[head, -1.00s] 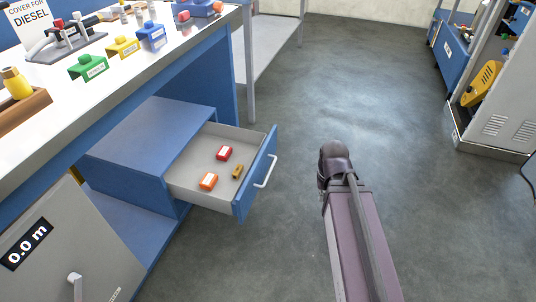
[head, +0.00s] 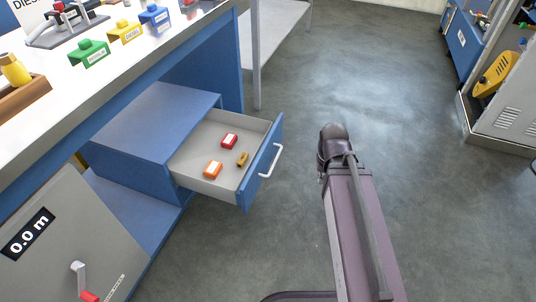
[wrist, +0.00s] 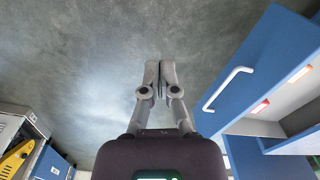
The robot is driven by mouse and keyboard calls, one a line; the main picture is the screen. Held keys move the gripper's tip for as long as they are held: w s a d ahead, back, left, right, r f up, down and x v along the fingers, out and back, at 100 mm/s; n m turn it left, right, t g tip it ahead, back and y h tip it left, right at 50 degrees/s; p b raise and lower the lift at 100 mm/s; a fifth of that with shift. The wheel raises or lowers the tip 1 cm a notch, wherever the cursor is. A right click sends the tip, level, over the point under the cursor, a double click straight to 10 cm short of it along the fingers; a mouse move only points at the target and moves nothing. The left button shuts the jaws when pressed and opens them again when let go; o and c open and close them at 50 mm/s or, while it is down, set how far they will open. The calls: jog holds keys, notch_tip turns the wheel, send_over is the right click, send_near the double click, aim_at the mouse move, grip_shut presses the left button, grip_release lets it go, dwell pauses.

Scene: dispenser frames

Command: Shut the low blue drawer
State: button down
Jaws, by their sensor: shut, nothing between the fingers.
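The low blue drawer (head: 262,165) stands pulled out from the blue cabinet under the bench, with its white bar handle (head: 270,161) on the front panel. Inside lie a red block (head: 229,141), an orange block (head: 212,169) and a small yellow-brown piece (head: 242,159). In the wrist view the drawer front (wrist: 246,70) and handle (wrist: 228,88) are to the right of my gripper (wrist: 166,64). My gripper is shut and empty, apart from the drawer, over the floor. In the head view my arm stands right of the drawer and the fingers are hidden.
The bench top (head: 120,62) above the drawer holds green (head: 89,53), yellow (head: 125,32) and blue (head: 155,18) covers. A grey panel with a crank (head: 78,270) is at lower left. The floor (head: 400,130) right of the drawer is clear.

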jog(key=w+a+m+y, duration=0.2)
jog(key=w+a+m, duration=0.3)
jog(key=m, duration=0.5)
jog(key=w+a+r+m+t+y, duration=0.1)
jog(key=w+a+m, duration=0.4)
jog(key=w+m, duration=0.5)
jog(key=shift+w+a+m+t+y, duration=0.15)
jog(key=shift+a+m+t+y, duration=0.15)
jog(key=shift+m+y, duration=0.4)
jog(key=shift+f+b, duration=0.1)
jog(key=shift+b, duration=0.2)
jog(key=b, duration=0.9)
send_near(262, 161)
notch_tip(262, 161, down, 4)
jog(key=shift+w+a+f, duration=0.15)
jog(key=shift+w+f, duration=0.05)
jog(key=shift+f, duration=0.05)
jog(key=shift+w+a, duration=0.2)
jog(key=shift+a, duration=0.55)
